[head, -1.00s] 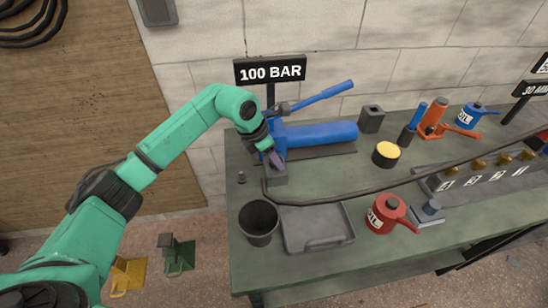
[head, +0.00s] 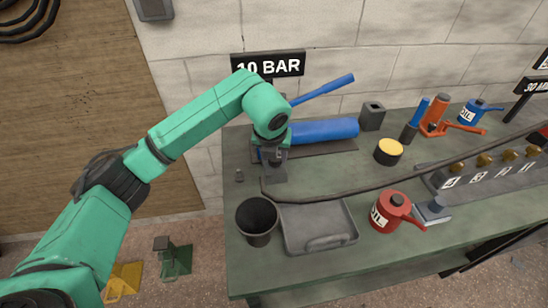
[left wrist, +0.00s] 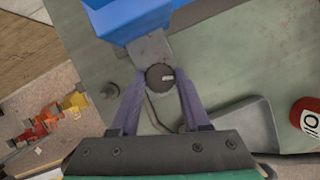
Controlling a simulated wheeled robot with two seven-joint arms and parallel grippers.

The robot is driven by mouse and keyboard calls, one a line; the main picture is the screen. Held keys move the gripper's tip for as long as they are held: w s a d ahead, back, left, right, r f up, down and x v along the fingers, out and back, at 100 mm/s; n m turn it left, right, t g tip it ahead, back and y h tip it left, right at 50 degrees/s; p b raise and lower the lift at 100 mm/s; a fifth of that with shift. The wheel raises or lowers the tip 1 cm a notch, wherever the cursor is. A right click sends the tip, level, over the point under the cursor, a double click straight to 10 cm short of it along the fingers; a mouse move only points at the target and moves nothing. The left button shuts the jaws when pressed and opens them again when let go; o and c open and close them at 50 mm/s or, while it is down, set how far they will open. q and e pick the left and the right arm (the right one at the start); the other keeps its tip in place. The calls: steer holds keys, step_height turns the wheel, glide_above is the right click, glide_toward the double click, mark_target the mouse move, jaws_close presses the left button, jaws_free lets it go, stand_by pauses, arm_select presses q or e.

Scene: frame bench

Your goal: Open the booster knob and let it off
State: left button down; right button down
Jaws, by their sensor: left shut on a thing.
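The booster is a blue cylinder (head: 325,130) with a blue lever (head: 322,90), lying along the back left of the bench. Its knob (left wrist: 160,77) is a small dark round cap with a pale mark, at the grey front end block (head: 274,174). My left gripper (left wrist: 161,82) is shut on the knob, one purple-grey finger on each side. In the head view my left gripper (head: 273,158) reaches down over that block, and my wrist hides the knob. The sign (head: 268,65) behind the booster reads 10 BAR. My right gripper is not in view.
A black cup (head: 257,220) and grey tray (head: 318,228) stand in front, with a red oil can (head: 391,211) to their right. A dark hose (head: 350,194) runs across the bench. A yellow-topped tin (head: 388,151) stands right of the booster.

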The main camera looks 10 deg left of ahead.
arm_select(q)
steer(key=shift+r+n+y+b, duration=0.1)
steer(key=shift+n+y+b, duration=0.2)
steer(key=shift+n, duration=0.5)
steer(key=shift+c, duration=1.9)
jaws_free()
steer(key=v, duration=1.4)
steer(key=shift+d+r+b, duration=0.15)
steer(key=shift+r+b, duration=0.1)
steer(key=shift+b, duration=0.15)
